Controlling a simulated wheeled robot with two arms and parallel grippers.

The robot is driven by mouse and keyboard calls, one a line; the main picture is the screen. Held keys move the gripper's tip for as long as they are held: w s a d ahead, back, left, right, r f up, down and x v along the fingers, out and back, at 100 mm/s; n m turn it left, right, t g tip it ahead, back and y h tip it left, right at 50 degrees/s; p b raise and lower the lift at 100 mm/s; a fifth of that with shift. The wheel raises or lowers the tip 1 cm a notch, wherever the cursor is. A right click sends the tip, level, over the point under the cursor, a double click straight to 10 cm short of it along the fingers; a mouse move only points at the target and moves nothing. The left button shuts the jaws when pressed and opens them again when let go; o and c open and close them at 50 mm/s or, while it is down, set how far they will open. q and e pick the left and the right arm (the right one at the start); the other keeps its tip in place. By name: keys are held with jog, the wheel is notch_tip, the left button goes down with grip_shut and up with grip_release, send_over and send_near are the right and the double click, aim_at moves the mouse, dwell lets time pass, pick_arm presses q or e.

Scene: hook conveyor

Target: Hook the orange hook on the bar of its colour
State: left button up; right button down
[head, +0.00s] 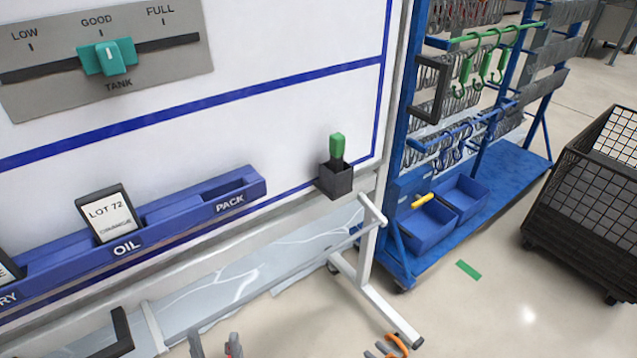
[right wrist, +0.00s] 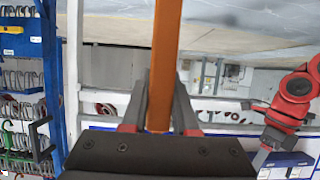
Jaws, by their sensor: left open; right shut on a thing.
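My right gripper (right wrist: 160,106) is shut on the shaft of the orange hook (right wrist: 167,45), which runs up out of the top of the right wrist view. In the head view a curved part of the orange hook (head: 398,344) shows at the bottom edge, and most of it is cut off. My left gripper (head: 215,346) is open and empty at the bottom edge. The blue rack (head: 402,115) has a green bar (head: 520,33) with green hooks, blue hooks (head: 455,140) lower down and red hooks at the top. I cannot make out an orange bar.
A whiteboard (head: 280,105) fills the left, with a blue tray (head: 178,217) and a white stand foot (head: 378,300). Blue bins (head: 428,226) sit at the rack's base, one with a yellow thing. A black mesh cart (head: 570,220) stands right.

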jog(key=s+d+p, duration=0.7)
jog(key=s, duration=0.2)
jog(key=shift+s+p, duration=0.3)
dwell(1.2)
